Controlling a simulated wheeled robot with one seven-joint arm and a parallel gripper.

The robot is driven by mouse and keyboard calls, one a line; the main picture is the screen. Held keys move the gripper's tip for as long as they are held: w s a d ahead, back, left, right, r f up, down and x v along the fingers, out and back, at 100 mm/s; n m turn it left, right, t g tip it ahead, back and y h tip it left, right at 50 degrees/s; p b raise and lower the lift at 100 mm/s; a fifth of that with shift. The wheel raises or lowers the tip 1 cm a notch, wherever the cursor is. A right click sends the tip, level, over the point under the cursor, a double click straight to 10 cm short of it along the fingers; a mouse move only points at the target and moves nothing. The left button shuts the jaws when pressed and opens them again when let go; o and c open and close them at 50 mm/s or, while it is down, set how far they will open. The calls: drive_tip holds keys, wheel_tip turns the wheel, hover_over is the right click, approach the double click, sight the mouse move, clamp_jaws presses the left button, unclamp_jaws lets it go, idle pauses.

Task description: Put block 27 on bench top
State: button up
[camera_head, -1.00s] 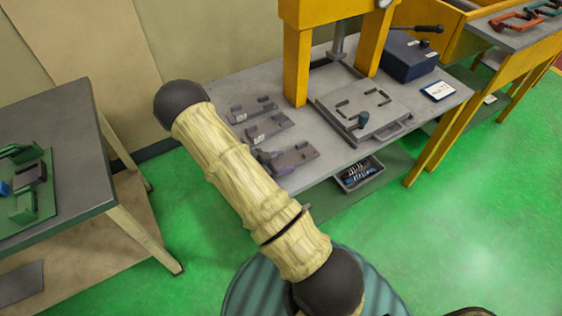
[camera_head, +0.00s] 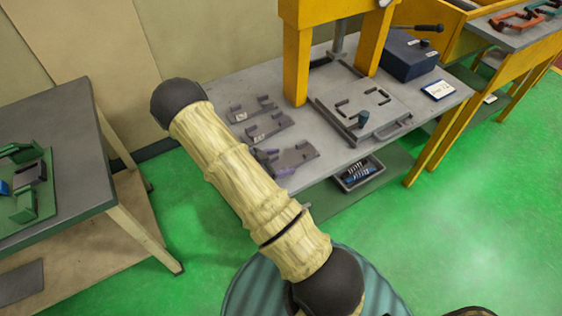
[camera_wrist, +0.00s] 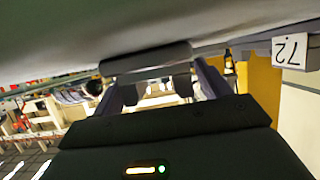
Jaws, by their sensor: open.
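Three flat grey blocks with upright lugs lie on the grey bench top (camera_head: 215,90): a back one (camera_head: 254,108), a middle one (camera_head: 268,127) and a near one (camera_head: 300,154). My gripper (camera_head: 268,160) is at the left end of the near block, mostly behind my arm. In the wrist view its two fingers (camera_wrist: 158,88) are open, with a dark grey bar (camera_wrist: 150,58) across the gap; contact is unclear. A white label (camera_wrist: 292,52), upside down and apparently reading 27, shows at the upper right. I cannot tell which head-view block carries it.
A yellow press frame (camera_head: 297,65) and a grey plate fixture (camera_head: 350,105) stand right of the blocks. A dark blue box (camera_head: 410,55) is behind. A bin (camera_head: 360,175) sits below. Another table (camera_head: 75,150) with green parts is at left, with green floor between.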

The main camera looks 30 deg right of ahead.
drive_tip(key=b+v, duration=0.1)
drive_tip(key=v, duration=1)
